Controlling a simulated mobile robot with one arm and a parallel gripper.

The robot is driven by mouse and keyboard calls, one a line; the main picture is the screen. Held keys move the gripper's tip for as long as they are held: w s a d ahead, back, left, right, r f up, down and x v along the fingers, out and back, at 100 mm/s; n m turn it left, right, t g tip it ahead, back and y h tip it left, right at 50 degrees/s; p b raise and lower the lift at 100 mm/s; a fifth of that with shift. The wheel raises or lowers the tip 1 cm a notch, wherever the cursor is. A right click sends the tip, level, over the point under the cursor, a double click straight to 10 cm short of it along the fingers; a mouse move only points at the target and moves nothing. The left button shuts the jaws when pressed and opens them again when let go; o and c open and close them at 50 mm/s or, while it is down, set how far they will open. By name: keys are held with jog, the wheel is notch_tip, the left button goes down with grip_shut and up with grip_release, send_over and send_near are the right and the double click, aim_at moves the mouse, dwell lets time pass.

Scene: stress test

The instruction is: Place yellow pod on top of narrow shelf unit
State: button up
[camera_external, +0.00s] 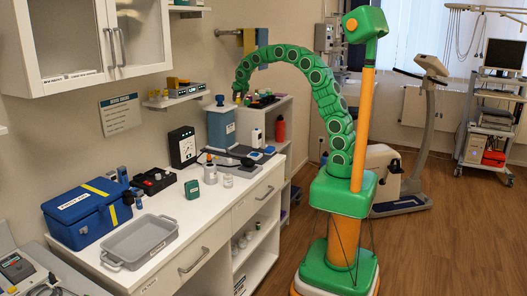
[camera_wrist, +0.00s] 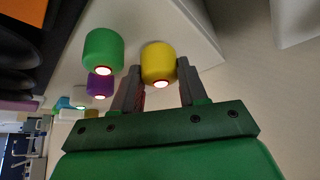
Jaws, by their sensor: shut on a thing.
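My gripper (camera_wrist: 159,76) is shut on the yellow pod (camera_wrist: 158,58), which sits between its two grey fingers in the wrist view. The pod has a glowing end facing the camera. A green pod (camera_wrist: 103,48) and a purple pod (camera_wrist: 100,84) are to its left. A pale surface (camera_wrist: 197,30) is behind them.
A dark tray with coloured items (camera_external: 262,102) lies on the unit's top. A blue-grey canister (camera_external: 221,127) stands close below my arm's end. A wall shelf (camera_external: 172,100) is to the left. The counter holds a blue case (camera_external: 85,212) and a grey tray (camera_external: 140,241).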

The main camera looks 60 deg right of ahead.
jog(key=shift+w+d, duration=0.25)
jog(key=shift+d, duration=0.55)
jog(key=shift+w+d, duration=0.2)
jog(key=shift+d, duration=0.6)
jog(key=shift+d+f, duration=0.1)
jog(key=shift+f, duration=0.55)
jog(key=o, duration=1.1)
jog(key=shift+f, duration=0.1)
jog(key=v, duration=1.2)
jog(key=s+a+f+n+g+y, duration=0.1)
jog(key=s+a+f, duration=0.3)
jog(key=s, duration=1.3)
jog(key=s+a+f+n+g+y, duration=0.1)
jog(key=s+a+f+n+g, duration=0.2)
jog(key=s, duration=1.4)
jog(key=s+a+f+n+g+y, duration=0.1)
jog(key=s+a+f, duration=0.6)
jog(key=s, duration=1)
jog(key=shift+a+n+g, duration=0.9)
jog(key=shift+a, duration=0.5)
